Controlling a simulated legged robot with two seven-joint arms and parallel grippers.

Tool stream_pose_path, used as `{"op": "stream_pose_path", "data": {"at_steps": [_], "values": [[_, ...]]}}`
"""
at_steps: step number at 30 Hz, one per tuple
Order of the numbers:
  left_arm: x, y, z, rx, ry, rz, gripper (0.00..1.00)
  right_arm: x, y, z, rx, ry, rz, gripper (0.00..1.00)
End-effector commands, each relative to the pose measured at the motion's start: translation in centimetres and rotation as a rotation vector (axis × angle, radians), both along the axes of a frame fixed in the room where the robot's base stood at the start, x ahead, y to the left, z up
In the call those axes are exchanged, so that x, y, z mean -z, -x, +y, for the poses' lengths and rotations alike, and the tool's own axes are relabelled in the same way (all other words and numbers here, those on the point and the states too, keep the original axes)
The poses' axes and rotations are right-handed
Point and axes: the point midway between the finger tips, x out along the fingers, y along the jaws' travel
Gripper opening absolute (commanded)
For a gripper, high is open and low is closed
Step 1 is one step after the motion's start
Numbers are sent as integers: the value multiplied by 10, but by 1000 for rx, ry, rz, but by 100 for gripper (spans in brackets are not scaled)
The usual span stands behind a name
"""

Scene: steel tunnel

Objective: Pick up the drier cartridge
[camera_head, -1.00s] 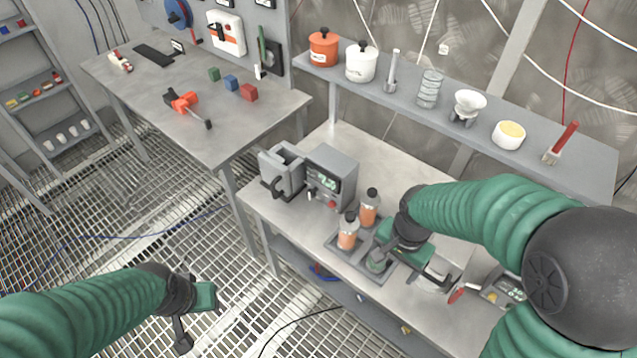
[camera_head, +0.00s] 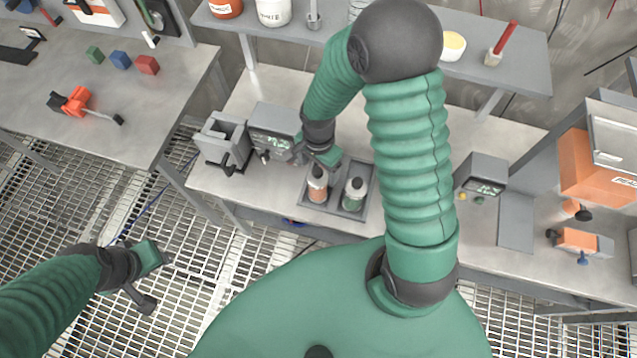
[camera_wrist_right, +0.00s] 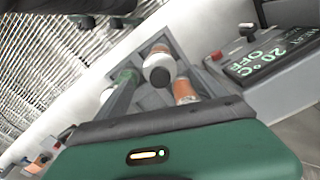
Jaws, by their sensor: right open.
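In the head view, a bottle-like cartridge with orange contents and a dark cap (camera_head: 317,187) and one with green contents (camera_head: 354,195) stand upright in a grey rack (camera_head: 336,211). My right gripper (camera_head: 325,165) is open just above and behind the orange one, hiding the rack's rear. In the right wrist view, an orange cartridge with a white-and-black top (camera_wrist_right: 158,70) shows between the spread fingers, with no visible grip. A second orange cartridge (camera_wrist_right: 186,92) is partly hidden beside it. My left gripper (camera_head: 150,262) hangs over the grating, holding nothing visible; its jaw opening is unclear.
A grey device with a display (camera_head: 272,131) stands left of the rack, close to my right wrist. A second display unit (camera_head: 485,174) stands to the right. A raised shelf (camera_head: 390,27) with jars runs behind. Coloured blocks (camera_head: 121,60) lie on the left table.

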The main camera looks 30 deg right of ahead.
Motion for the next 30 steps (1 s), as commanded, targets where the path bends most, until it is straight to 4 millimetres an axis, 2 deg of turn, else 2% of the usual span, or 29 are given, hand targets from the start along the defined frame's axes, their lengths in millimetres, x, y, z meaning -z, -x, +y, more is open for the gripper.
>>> {"op": "stream_pose_path", "data": {"at_steps": [5, 12, 20, 30], "values": [[-3, 0, 0, -1, 0, 0, 36, 18, 1, 0, -2, -1, 1, 80], [-12, 0, 0, -1, 0, -1, 36, 59, 4, -1, -3, -2, 1, 80], [-12, 0, 0, 0, 0, 0, 36, 65, 2, -1, -1, -1, -3, 80], [-12, 0, 0, -1, 0, 0, 36, 65, 2, -1, -1, -1, -3, 37]]}}
